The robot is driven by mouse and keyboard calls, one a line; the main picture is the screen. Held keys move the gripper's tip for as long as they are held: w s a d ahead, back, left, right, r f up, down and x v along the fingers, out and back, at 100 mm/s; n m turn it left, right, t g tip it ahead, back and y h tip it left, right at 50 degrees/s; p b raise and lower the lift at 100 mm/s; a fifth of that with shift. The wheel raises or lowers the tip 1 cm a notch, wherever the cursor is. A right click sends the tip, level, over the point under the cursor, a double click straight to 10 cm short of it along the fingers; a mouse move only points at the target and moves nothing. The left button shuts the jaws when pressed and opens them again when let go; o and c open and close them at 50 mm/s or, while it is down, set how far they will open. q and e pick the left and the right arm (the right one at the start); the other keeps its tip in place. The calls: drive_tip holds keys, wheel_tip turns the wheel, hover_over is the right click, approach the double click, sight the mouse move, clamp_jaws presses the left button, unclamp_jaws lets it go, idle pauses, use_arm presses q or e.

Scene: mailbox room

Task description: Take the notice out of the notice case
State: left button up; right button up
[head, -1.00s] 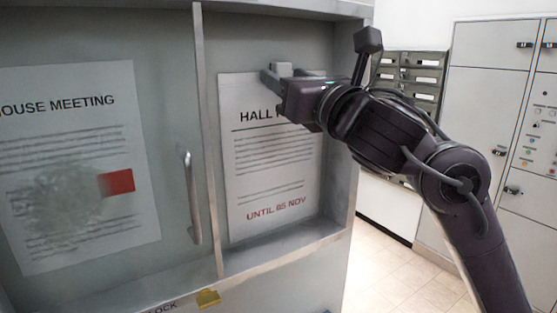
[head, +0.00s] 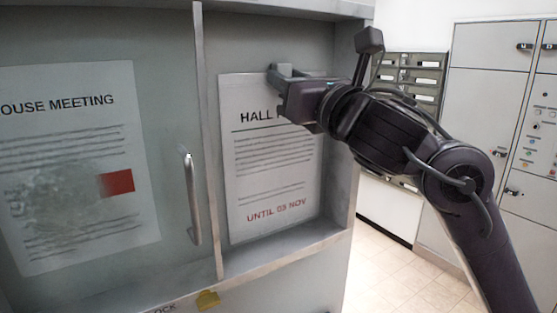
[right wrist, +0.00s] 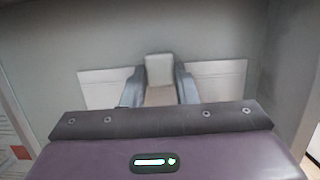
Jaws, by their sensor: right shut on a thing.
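The notice (head: 270,170), a white sheet with "HALL" and "UNTIL 03 NOV" on it, hangs upright in the open right part of the grey notice case (head: 265,261). My right gripper (head: 277,71) is at the notice's top edge, hiding part of its heading. In the right wrist view, the fingers (right wrist: 159,82) are shut on a pale grey block (right wrist: 159,70) at the top middle of the notice. The notice's paper also shows on both sides of the fingers in that view (right wrist: 215,82). I cannot tell how block and sheet are joined. My left gripper is not in view.
A pane with an upright handle (head: 191,198) covers the left part of the case, with a "House Meeting" sheet (head: 75,165) behind it. A yellow lock (head: 208,299) is below. Letterboxes (head: 410,75) and pale cabinets (head: 487,90) stand right. Floor is clear there.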

drive_tip(key=shift+s+d, duration=0.15)
drive_tip(key=shift+s+d+r, duration=0.1)
drive_tip(key=shift+s+d, duration=0.45)
drive_tip(key=shift+s, duration=0.25)
drive_tip(key=shift+s+d, duration=0.25)
drive_tip(key=shift+s, duration=0.05)
drive_tip(key=r+p+v, duration=0.1)
drive_tip(key=v, duration=0.5)
drive_tip(key=shift+s+d+r+p, duration=0.15)
drive_tip(key=shift+s+d+p, duration=0.25)
drive_tip(key=shift+s, duration=0.1)
